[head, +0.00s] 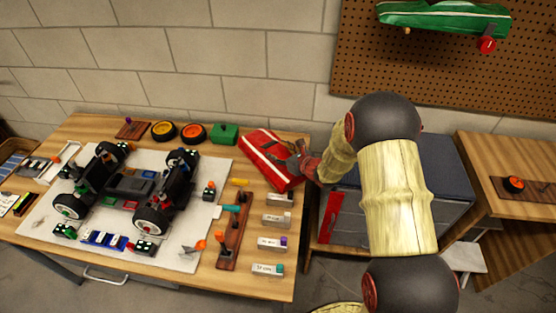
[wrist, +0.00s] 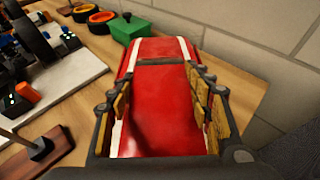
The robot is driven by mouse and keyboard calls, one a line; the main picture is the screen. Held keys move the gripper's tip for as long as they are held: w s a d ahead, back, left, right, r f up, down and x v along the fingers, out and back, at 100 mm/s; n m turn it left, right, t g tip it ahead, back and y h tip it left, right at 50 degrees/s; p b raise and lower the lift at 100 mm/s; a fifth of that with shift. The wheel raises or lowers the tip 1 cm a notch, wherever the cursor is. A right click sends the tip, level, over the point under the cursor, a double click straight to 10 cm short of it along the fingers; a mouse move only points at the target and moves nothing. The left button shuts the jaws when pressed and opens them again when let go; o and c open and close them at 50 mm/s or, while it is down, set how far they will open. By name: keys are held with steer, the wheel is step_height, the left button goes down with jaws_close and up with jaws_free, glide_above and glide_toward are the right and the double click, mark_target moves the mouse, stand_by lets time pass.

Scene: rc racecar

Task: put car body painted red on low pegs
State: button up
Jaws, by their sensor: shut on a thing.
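The red car body (head: 270,158) with white side stripes is at the back right corner of the workbench. It fills the middle of the wrist view (wrist: 162,90). My gripper (head: 303,163) is shut on its near end, with padded fingers along both sides in the wrist view. I cannot tell whether the body rests on the wood or is slightly above it. A brown pegboard (head: 350,62) is on the wall at the upper right, with a green car body (head: 445,17) high on it. No low pegs can be made out; my arm hides part of the board's lower area.
Another wooden table (head: 510,165) is at far right.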

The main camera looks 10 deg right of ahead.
steer(key=shift+f+b, duration=0.55)
steer(key=shift+f, duration=1.15)
steer(key=shift+f, duration=0.1)
steer(key=shift+f, duration=0.15)
steer(key=o, duration=1.2)
steer(key=shift+c, duration=0.2)
